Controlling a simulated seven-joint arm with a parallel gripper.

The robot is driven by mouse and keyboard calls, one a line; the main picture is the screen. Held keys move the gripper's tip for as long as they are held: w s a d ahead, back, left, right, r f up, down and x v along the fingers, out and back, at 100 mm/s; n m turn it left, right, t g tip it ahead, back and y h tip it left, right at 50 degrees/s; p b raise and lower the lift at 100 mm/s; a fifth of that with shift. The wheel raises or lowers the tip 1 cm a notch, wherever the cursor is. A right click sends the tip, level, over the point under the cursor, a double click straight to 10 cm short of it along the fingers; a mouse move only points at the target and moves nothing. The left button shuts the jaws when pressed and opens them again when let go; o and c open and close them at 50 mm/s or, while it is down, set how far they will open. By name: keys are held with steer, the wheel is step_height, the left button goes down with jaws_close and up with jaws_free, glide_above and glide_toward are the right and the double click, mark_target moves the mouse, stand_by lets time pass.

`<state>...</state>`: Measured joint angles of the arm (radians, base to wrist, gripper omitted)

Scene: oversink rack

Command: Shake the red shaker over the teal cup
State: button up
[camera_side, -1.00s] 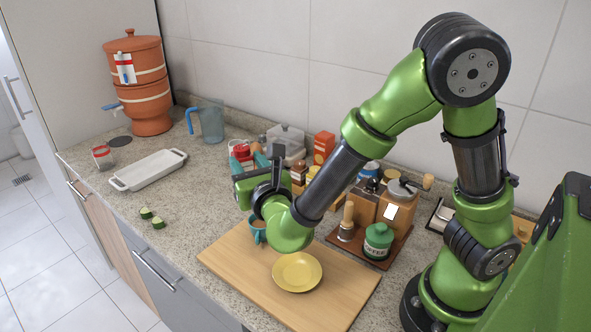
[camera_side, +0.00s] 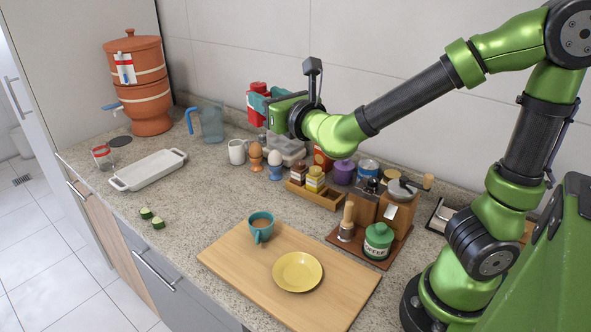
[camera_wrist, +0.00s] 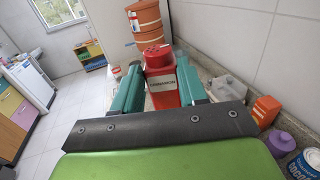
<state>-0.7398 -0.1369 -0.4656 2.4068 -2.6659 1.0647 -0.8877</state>
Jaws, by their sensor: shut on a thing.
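The red shaker (camera_side: 257,104) is held up in the air near the back wall in the side view, with its red top upward. My gripper (camera_side: 268,101) is shut on it; in the wrist view the teal fingers (camera_wrist: 158,90) flank the red shaker (camera_wrist: 160,75), which has a white label band. The teal cup (camera_side: 261,227) stands upright on the wooden board (camera_side: 225,260) with brown liquid in it. The shaker is well above and behind the cup, not over it.
A yellow plate (camera_side: 297,272) lies on the board beside the cup. A white mug (camera_side: 237,151), egg cups (camera_side: 256,160), spice jars (camera_side: 315,179) and a green coffee jar (camera_side: 378,241) stand behind. A white dish (camera_side: 148,170) sits left. Counter left of the board is mostly free.

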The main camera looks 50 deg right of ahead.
steer(key=shift+a, duration=0.1)
steer(key=m+g+h, duration=0.2)
steer(key=h, duration=0.2)
glide_above(261, 233)
step_height(261, 233, down, 13)
steer(key=s+d+f+m+g+h, duration=0.1)
steer(key=s+d+m+g+h, duration=0.2)
steer(key=s+m+h, duration=0.1)
step_height(261, 233, down, 8)
steer(key=w+a+n, duration=0.1)
steer(key=a+n, duration=0.1)
steer(key=n, duration=1.9)
steer(key=shift+w+a+r+n, duration=0.2)
steer(key=shift+w+n, duration=0.1)
steer(key=shift+w, duration=0.05)
